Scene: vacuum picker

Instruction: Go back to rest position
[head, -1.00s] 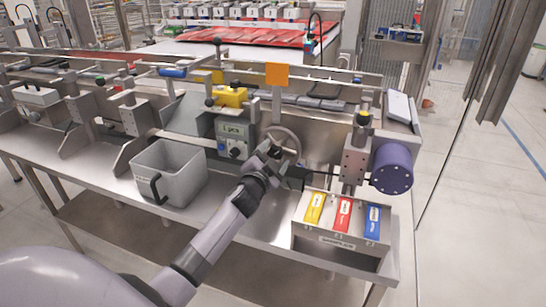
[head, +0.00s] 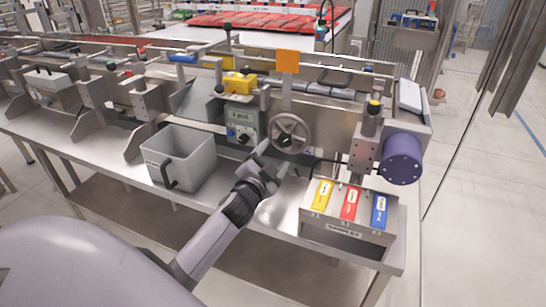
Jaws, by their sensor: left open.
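My left gripper (head: 273,165) is in front of the handwheel, at the middle of the machine, above the steel table. Its fingers are spread and I see nothing held in them. The grey round handwheel (head: 289,133) with its hub is visible just above and behind the gripper, with a small gap seeming to lie between them. My left arm comes up from the bottom left. My right gripper is not in view.
A grey bin (head: 181,158) with a black handle stands left of the gripper. A box with yellow, red and blue labels (head: 350,205) sits at the table's right end, below a purple cylinder (head: 402,159). The steel table (head: 230,165) is bare around the gripper.

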